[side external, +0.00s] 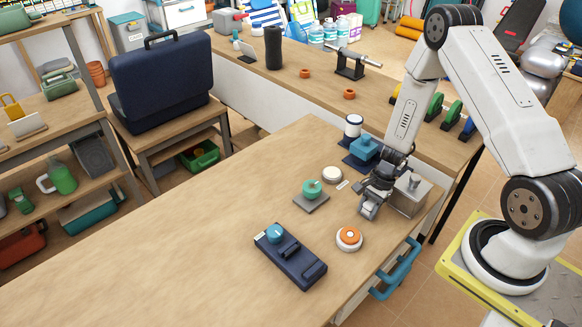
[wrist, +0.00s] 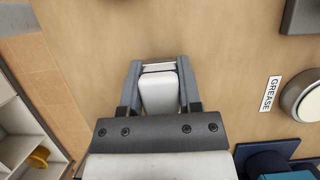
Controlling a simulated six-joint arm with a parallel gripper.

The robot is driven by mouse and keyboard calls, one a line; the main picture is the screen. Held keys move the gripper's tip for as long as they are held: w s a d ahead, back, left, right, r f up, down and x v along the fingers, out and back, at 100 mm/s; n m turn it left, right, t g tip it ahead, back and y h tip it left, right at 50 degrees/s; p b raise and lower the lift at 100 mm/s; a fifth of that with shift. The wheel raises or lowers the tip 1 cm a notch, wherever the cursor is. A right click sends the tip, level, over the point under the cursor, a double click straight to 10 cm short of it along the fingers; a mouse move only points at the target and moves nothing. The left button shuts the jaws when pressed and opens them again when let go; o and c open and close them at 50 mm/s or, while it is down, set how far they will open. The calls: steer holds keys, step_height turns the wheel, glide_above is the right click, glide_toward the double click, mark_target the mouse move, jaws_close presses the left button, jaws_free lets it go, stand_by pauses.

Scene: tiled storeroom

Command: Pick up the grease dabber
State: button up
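A small white label reading GREASE (wrist: 271,94) lies beside a round pale-topped piece (wrist: 304,96) at the right of the wrist view. In the side view the round piece (side external: 332,174) sits on the bench, left of my gripper. No piece is clearly recognisable as a dabber, so I cannot tell which one it is. My gripper (side external: 369,211) points down over the bench, in front of a grey metal box (side external: 408,196). In the wrist view its fingers (wrist: 160,68) stand apart.
A green-knobbed piece on a grey plate (side external: 311,203), an orange-and-white disc (side external: 349,238) and a dark blue fixture (side external: 291,258) stand around. A blue piece (side external: 364,150) and a white-and-navy cylinder (side external: 353,127) stand behind. The bench's left part is clear.

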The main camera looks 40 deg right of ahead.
mark_target(369, 204)
jaws_close()
steer(key=shift+r, duration=0.15)
steer(key=shift+r, duration=4.9)
steer(key=shift+c, duration=0.3)
jaws_free()
jaws_close()
